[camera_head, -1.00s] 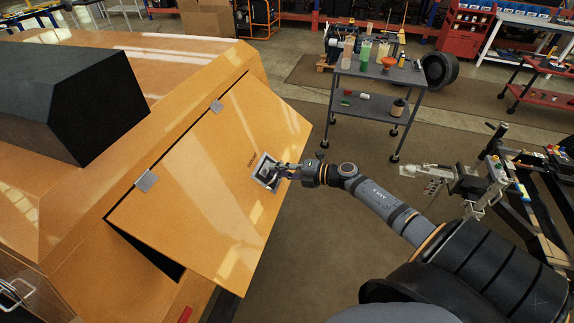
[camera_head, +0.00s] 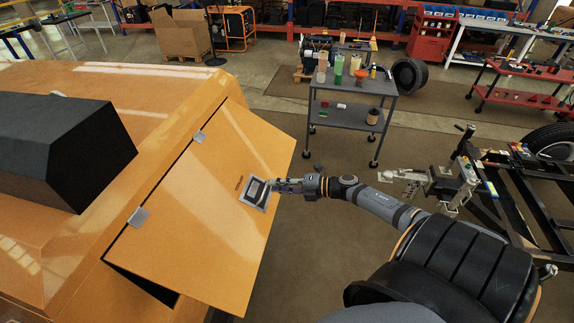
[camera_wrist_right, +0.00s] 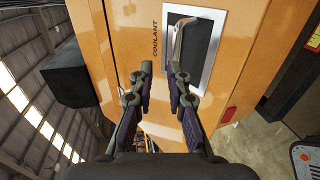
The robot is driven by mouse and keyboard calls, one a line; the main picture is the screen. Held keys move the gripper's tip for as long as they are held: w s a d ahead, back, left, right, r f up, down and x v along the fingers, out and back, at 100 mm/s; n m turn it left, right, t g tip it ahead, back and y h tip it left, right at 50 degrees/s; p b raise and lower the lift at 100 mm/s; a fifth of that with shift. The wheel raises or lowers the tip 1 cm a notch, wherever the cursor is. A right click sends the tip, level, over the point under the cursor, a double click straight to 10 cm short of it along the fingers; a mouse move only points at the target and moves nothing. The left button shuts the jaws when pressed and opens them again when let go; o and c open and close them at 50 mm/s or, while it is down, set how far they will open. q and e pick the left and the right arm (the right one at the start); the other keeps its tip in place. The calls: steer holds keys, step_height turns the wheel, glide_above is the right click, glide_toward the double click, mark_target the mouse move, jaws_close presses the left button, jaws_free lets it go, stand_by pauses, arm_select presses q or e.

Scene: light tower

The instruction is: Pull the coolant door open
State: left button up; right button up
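The coolant door (camera_head: 205,205) is an orange panel on the side of the orange housing, with two grey hinges along its upper left edge. It stands ajar, with a dark gap at its lower left edge. Its handle (camera_head: 256,193) sits in a pale-framed recess near the outer edge; the bar also shows in the right wrist view (camera_wrist_right: 180,38), beside the word COOLANT. My right gripper (camera_head: 273,187) is just right of the handle. In the right wrist view its fingers (camera_wrist_right: 161,68) are apart with nothing between them, short of the bar. My left gripper is out of view.
A black block (camera_head: 60,150) lies on top of the housing (camera_head: 165,85). A grey trolley (camera_head: 350,115) with bottles stands behind my right arm. A dark metal frame (camera_head: 515,205) stands at the right. The floor between door and trolley is clear.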

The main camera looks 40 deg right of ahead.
steer(key=shift+s+d+r+p, duration=0.4)
steer(key=shift+s+r+p, duration=0.15)
steer(key=shift+r, duration=0.05)
steer(key=shift+s+d+r+p, duration=0.4)
steer(key=shift+s+r+p, duration=0.1)
steer(key=shift+r+p, duration=0.05)
steer(key=shift+w, duration=0.1)
